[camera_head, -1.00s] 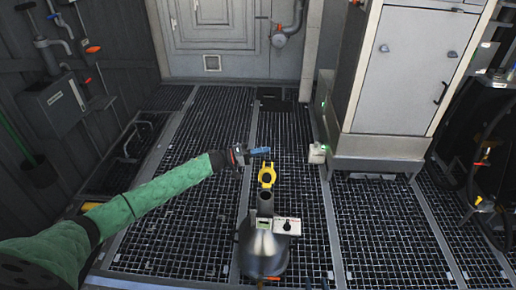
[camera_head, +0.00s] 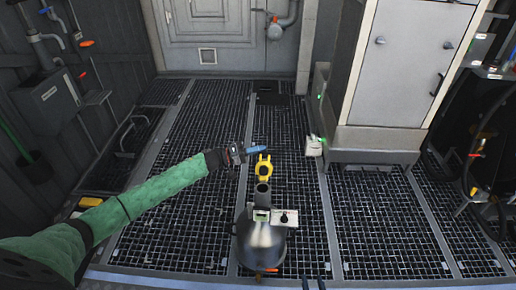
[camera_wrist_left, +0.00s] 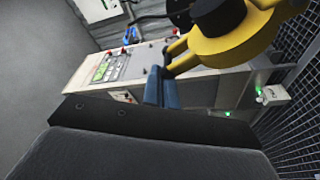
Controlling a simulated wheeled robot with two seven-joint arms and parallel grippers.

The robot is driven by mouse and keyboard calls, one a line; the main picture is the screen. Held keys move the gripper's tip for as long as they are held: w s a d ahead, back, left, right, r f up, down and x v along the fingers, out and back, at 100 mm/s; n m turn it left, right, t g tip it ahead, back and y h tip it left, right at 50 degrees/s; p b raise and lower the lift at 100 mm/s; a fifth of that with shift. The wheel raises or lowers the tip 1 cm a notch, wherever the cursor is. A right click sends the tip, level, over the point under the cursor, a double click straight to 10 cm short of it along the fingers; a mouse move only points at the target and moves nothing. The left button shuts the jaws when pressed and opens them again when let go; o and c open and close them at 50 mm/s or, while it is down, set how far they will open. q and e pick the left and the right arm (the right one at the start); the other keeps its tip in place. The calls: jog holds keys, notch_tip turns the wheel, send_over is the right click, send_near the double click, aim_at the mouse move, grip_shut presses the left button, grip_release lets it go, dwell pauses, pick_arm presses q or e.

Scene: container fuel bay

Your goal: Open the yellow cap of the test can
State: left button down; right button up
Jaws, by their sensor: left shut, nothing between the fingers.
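The test can (camera_head: 262,246) is a rounded metal body standing on the grating at the bottom centre of the head view. Its yellow cap (camera_head: 264,166) sits swung back beyond the neck, and the neck's dark round mouth (camera_head: 263,188) is uncovered. My left gripper (camera_head: 256,150) is shut and empty, its blue fingers just beyond and left of the cap, apparently apart from it. In the left wrist view the blue fingers (camera_wrist_left: 161,88) are together beside the large yellow cap (camera_wrist_left: 230,38); contact is unclear. My right gripper (camera_head: 313,284) shows only two separated fingertips at the bottom edge.
A small box with a black knob (camera_head: 285,217) is at the can's neck. A tall grey cabinet (camera_head: 408,65) stands back right, with a small light box (camera_head: 313,146) near its foot. A grey wall box (camera_head: 50,103) is at left. The grating around the can is mostly clear.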

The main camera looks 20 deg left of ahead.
pick_arm(q)
jog(key=s+p, duration=0.1)
jog(key=s+r+m+p, duration=0.1)
jog(key=p, duration=0.1)
jog(key=shift+d+r+p, duration=0.15)
jog(key=shift+d+p, duration=0.15)
jog(key=shift+s, duration=0.1)
pick_arm(e)
jog(key=s+d+f+g+h, duration=0.1)
jog(key=s+f+g, duration=0.5)
jog(key=s+f, duration=0.5)
notch_tip(320, 180, down, 3)
jog(key=shift+s+d+r+g, duration=0.1)
jog(key=shift+s+d+g, duration=0.05)
jog(key=shift+s+g, duration=0.2)
jog(key=shift+w, duration=0.1)
